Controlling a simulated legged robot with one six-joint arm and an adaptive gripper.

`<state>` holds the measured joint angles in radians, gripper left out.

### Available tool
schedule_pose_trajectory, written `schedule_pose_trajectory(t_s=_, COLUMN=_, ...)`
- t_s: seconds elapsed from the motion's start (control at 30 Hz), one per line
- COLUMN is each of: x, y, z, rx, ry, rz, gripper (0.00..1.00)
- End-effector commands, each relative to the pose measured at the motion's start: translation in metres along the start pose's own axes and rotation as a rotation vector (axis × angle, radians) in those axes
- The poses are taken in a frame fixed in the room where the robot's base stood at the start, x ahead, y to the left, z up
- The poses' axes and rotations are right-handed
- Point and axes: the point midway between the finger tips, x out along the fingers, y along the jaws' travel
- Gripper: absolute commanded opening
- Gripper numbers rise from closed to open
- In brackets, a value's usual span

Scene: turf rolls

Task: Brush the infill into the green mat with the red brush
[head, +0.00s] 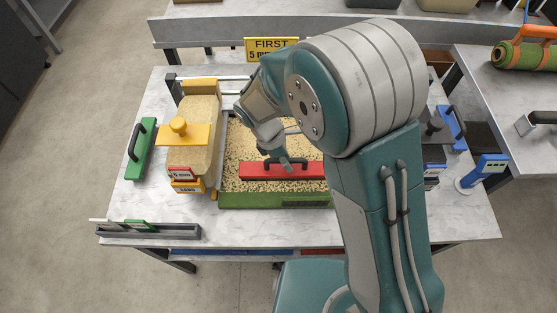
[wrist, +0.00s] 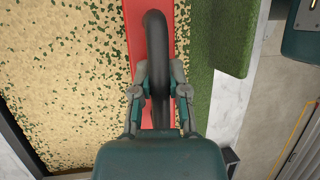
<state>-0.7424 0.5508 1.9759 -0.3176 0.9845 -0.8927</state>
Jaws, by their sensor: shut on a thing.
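The red brush (head: 306,171) lies across the near part of the green mat (head: 262,200). Its black arched handle is between my gripper's fingers. My gripper (head: 286,163) is shut on this handle. In the wrist view, the fingers (wrist: 160,90) close on both sides of the handle, with the red brush (wrist: 134,40) beneath. Tan infill (wrist: 65,80) with green flecks covers the mat beyond the brush. A bare green strip of mat (wrist: 232,35) shows on the near side. My arm hides the mat's right part in the head view.
A green block with a black handle (head: 141,148) is farther left. A grey tray (head: 150,231) sits at the front left edge. Blue tools (head: 484,170) stand to the right, and a yellow sign (head: 270,48) is behind.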

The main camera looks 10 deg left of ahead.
Motion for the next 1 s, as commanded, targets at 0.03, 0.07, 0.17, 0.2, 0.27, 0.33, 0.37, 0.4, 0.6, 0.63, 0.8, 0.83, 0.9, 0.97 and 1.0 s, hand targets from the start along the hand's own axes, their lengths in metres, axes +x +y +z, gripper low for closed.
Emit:
schedule_pose_trajectory(t_s=0.03, x=0.002, y=0.000, z=0.004, rx=0.002, ry=0.000, rz=0.000, gripper=0.00)
schedule_pose_trajectory(t_s=0.07, x=0.002, y=0.000, z=0.007, rx=0.002, ry=0.000, rz=0.000, gripper=0.00)
schedule_pose_trajectory(t_s=0.17, x=0.006, y=0.000, z=0.015, rx=0.003, ry=0.001, rz=-0.001, gripper=0.00)
schedule_pose_trajectory(t_s=0.2, x=0.007, y=0.000, z=0.018, rx=0.002, ry=0.000, rz=-0.001, gripper=0.00)
schedule_pose_trajectory(t_s=0.27, x=0.009, y=0.000, z=0.022, rx=0.001, ry=0.000, rz=-0.001, gripper=0.00)
schedule_pose_trajectory(t_s=0.33, x=0.011, y=0.000, z=0.028, rx=0.002, ry=0.000, rz=-0.001, gripper=0.00)
schedule_pose_trajectory(t_s=0.37, x=0.013, y=0.000, z=0.030, rx=0.002, ry=0.000, rz=-0.001, gripper=0.00)
schedule_pose_trajectory(t_s=0.4, x=0.014, y=0.000, z=0.033, rx=0.002, ry=0.000, rz=-0.001, gripper=0.00)
schedule_pose_trajectory(t_s=0.6, x=0.020, y=0.000, z=0.049, rx=0.002, ry=0.000, rz=0.000, gripper=0.00)
schedule_pose_trajectory(t_s=0.63, x=0.021, y=0.000, z=0.051, rx=0.002, ry=0.000, rz=0.000, gripper=0.00)
schedule_pose_trajectory(t_s=0.8, x=0.027, y=0.000, z=0.064, rx=0.002, ry=0.000, rz=-0.001, gripper=0.00)
schedule_pose_trajectory(t_s=0.83, x=0.028, y=0.000, z=0.067, rx=0.003, ry=0.000, rz=0.000, gripper=0.00)
schedule_pose_trajectory(t_s=0.9, x=0.030, y=0.000, z=0.072, rx=0.003, ry=0.000, rz=0.000, gripper=0.00)
schedule_pose_trajectory(t_s=0.97, x=0.032, y=0.000, z=0.077, rx=0.002, ry=0.000, rz=0.000, gripper=0.00)
schedule_pose_trajectory(t_s=1.0, x=0.033, y=0.000, z=0.080, rx=0.002, ry=0.000, rz=0.000, gripper=0.00)
